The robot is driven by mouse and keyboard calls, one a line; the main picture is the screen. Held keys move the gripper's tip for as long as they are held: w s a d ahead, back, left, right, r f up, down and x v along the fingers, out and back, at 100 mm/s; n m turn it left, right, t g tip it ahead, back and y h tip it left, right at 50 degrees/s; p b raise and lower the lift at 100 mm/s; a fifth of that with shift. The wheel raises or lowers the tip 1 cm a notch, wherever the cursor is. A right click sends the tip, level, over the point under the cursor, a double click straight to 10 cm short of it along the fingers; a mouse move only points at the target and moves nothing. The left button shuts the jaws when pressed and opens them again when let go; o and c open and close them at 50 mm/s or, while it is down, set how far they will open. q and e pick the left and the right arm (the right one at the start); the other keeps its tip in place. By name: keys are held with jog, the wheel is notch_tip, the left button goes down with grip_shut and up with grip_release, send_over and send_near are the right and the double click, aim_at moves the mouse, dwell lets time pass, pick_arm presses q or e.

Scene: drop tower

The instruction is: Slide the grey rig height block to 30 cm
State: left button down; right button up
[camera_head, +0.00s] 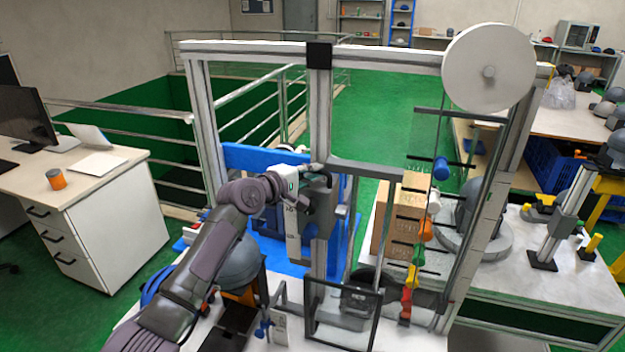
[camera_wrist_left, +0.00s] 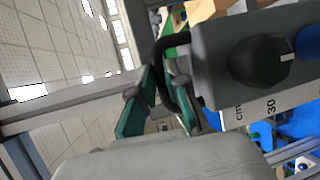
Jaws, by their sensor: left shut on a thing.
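The grey height block (camera_head: 319,208) sits on the upright post of the rig in the head view. In the left wrist view the grey block (camera_wrist_left: 212,58) carries a black knob (camera_wrist_left: 260,62) and a dark curved handle (camera_wrist_left: 166,50). My left gripper (camera_head: 308,180) reaches the block from the left; its green-padded fingers (camera_wrist_left: 163,88) are shut on the handle. A white scale strip (camera_head: 292,232) runs beside the post; its printed "30" (camera_wrist_left: 271,107) lies next to the block's edge in the wrist view. The exact pointer reading cannot be told. My right gripper is not in view.
The rig frame (camera_head: 240,48) surrounds the post, with a white disc (camera_head: 489,67) at top right and coloured markers (camera_head: 412,275) on the right. A blue panel (camera_head: 250,160) stands behind. A grey helmet (camera_head: 240,264) is below my left arm. A desk (camera_head: 85,180) stands left.

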pick_arm(q)
jog(key=shift+r, duration=0.75)
jog(key=shift+w+a, duration=0.1)
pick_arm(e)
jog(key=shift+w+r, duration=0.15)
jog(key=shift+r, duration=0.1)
pick_arm(q)
jog(key=c, duration=1.3)
grip_release()
jog(key=shift+f, duration=0.1)
jog(key=shift+o, duration=0.6)
jog(key=shift+f, duration=0.2)
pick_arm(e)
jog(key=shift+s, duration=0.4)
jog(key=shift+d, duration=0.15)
pick_arm(q)
jog(key=v, duration=1.2)
